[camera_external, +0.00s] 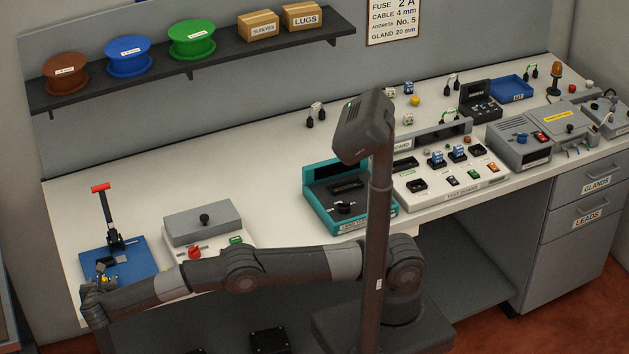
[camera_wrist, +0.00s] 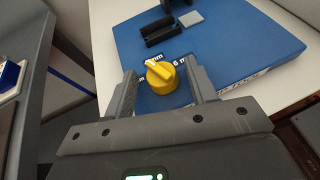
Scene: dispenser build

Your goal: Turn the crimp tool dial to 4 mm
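The crimp tool (camera_external: 133,258) has a blue base and an upright lever with a red handle (camera_external: 101,187); it stands at the bench's left end. Its base also shows in the wrist view (camera_wrist: 225,48). The yellow dial (camera_wrist: 162,77) sits on the base, with a raised grip bar pointing toward the upper left of the wrist view. Printed labels lie behind it; one reads "6 m", another ends in "mm", partly covered. My gripper (camera_wrist: 163,74) is open, its fingers on either side of the dial. I cannot tell whether they touch it.
A grey-lidded box (camera_external: 202,222) with a red knob (camera_external: 195,253) stands right of the crimp tool. A teal device (camera_external: 322,197) is farther right. On the blue base, a dark block (camera_wrist: 166,30) lies beyond the dial. The bench between box and teal device is clear.

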